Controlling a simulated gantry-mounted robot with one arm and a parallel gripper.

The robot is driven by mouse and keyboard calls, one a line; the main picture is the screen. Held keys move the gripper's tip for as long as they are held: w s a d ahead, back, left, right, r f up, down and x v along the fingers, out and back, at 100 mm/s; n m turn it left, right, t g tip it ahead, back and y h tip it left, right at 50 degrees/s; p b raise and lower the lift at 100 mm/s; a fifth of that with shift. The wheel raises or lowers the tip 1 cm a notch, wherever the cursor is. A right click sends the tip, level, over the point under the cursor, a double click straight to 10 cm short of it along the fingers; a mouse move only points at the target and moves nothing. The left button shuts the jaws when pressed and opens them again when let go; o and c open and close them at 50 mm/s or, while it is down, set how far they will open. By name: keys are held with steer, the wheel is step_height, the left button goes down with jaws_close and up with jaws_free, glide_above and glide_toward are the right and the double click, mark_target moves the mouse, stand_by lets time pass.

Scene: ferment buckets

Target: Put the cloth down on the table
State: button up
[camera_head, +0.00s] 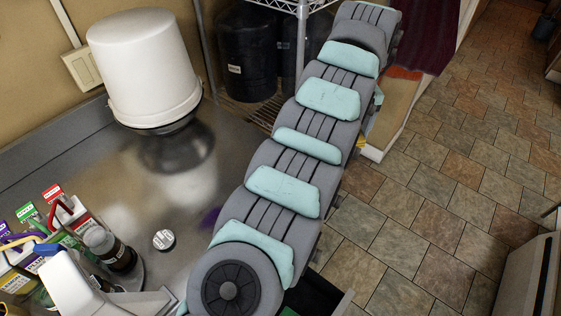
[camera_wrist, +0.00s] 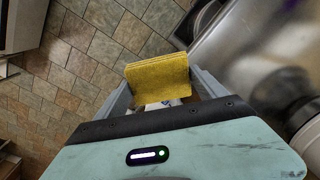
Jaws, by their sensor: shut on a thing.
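A yellow cloth (camera_wrist: 158,78) is held between the fingers of my gripper (camera_wrist: 160,92) in the wrist view. The cloth hangs over the floor side, close to the edge of the metal table (camera_wrist: 232,50). The table (camera_head: 135,195) fills the left of the head view, with a bare shiny stretch in its middle. My own arm crosses the head view and hides my gripper and most or all of the cloth there.
A white bucket (camera_head: 145,65) stands at the table's back. Bottles and colourful packs (camera_head: 62,215) crowd the front left, near a small round metal lid (camera_head: 163,239). Dark containers (camera_head: 250,55) sit on a wire rack behind. Tiled floor (camera_head: 450,170) lies to the right.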

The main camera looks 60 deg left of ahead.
steer(key=s+a+r+n+p, duration=0.3)
steer(key=s+a+n, duration=0.5)
steer(key=s+a, duration=0.85)
steer(key=f, duration=1.2)
steer(key=s+f, duration=0.1)
steer(key=f, duration=0.6)
steer(key=shift+a+b, duration=0.15)
steer(key=shift+b, duration=0.15)
steer(key=shift+f, duration=0.15)
steer(key=o, duration=1.3)
